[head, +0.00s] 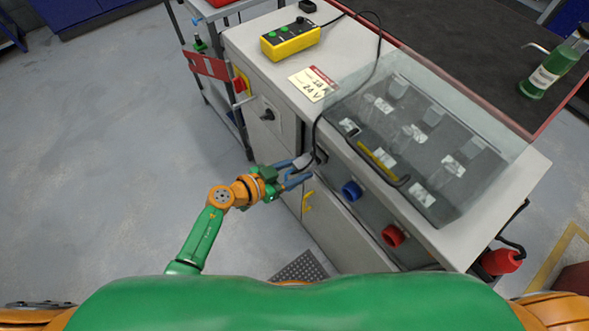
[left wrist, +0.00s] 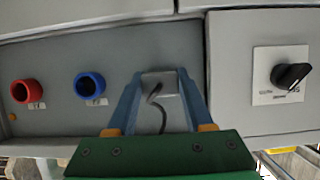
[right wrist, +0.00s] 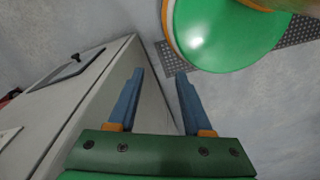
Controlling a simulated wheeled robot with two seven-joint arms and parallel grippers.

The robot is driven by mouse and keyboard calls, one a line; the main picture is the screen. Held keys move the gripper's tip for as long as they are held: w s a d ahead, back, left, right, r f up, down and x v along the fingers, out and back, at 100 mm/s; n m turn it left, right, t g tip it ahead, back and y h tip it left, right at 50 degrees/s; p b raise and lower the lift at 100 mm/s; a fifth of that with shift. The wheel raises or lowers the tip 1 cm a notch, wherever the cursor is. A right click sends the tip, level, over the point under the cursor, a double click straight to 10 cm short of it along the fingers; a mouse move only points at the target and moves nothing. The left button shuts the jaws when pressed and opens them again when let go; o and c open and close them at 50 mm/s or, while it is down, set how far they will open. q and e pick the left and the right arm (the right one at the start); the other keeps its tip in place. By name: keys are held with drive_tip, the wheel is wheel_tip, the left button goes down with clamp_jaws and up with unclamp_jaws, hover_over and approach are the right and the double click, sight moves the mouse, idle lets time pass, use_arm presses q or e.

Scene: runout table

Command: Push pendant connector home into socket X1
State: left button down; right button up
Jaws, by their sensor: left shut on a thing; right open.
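The grey pendant connector (head: 302,160) is between the blue fingers of my left gripper (head: 300,170), at the cabinet's front panel. In the left wrist view the connector (left wrist: 159,84) sits between the fingertips, with its black cable looping back towards the camera. Socket X1 is hidden behind the connector, or cannot be made out; I cannot tell how deep the connector sits. The yellow pendant (head: 290,41) lies on the cabinet top, and its black cable (head: 316,122) runs down to the connector. My right gripper (right wrist: 158,75) is open and empty beside the cabinet, over the floor.
A blue socket (head: 352,191) and a red socket (head: 393,235) are on the same panel. A rotary switch (left wrist: 291,76) is on the neighbouring panel. A clear cover (head: 480,105) spans the cabinet top. A green bottle (head: 552,70) stands on the dark table.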

sight(297, 169)
use_arm(q)
drive_tip(key=shift+w+d, duration=0.4)
drive_tip(key=shift+d, duration=0.1)
drive_tip(key=shift+c, duration=1)
unclamp_jaws()
drive_tip(key=shift+d, duration=0.1)
drive_tip(key=p+v, duration=0.3)
drive_tip(key=v, duration=0.3)
drive_tip(key=shift+s+a+r, duration=0.2)
drive_tip(key=shift+a, duration=0.05)
drive_tip(key=shift+s+a, duration=0.15)
drive_tip(key=shift+a, duration=0.05)
